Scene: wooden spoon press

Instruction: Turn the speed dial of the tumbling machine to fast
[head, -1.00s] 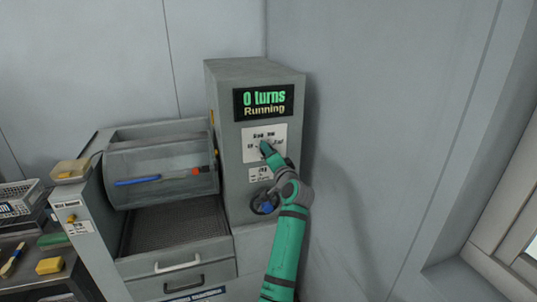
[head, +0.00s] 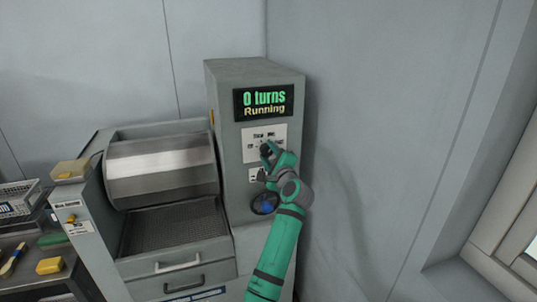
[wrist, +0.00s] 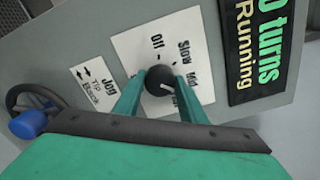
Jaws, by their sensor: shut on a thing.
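The speed dial (wrist: 160,76) is a round black knob on a white label plate (wrist: 135,45). The plate reads Off, Slow and Mid; a further label is partly hidden by a finger. My gripper (wrist: 161,83) is shut on the dial, with a green finger on either side of it. A small pale mark shows on the dial's lower right part in the wrist view. In the head view my gripper (head: 266,150) covers most of the dial. The tumbling machine's display (head: 264,102) reads "0 turns" and "Running". The drum (head: 160,168) shows its plain metal side.
A Jog plate (wrist: 93,84) and a dark handwheel with a blue knob (wrist: 29,124) lie beside my gripper. A mesh tray (head: 175,232) lies below the drum. A side table with a yellow block (head: 50,266) stands at left. A wall is close on the right.

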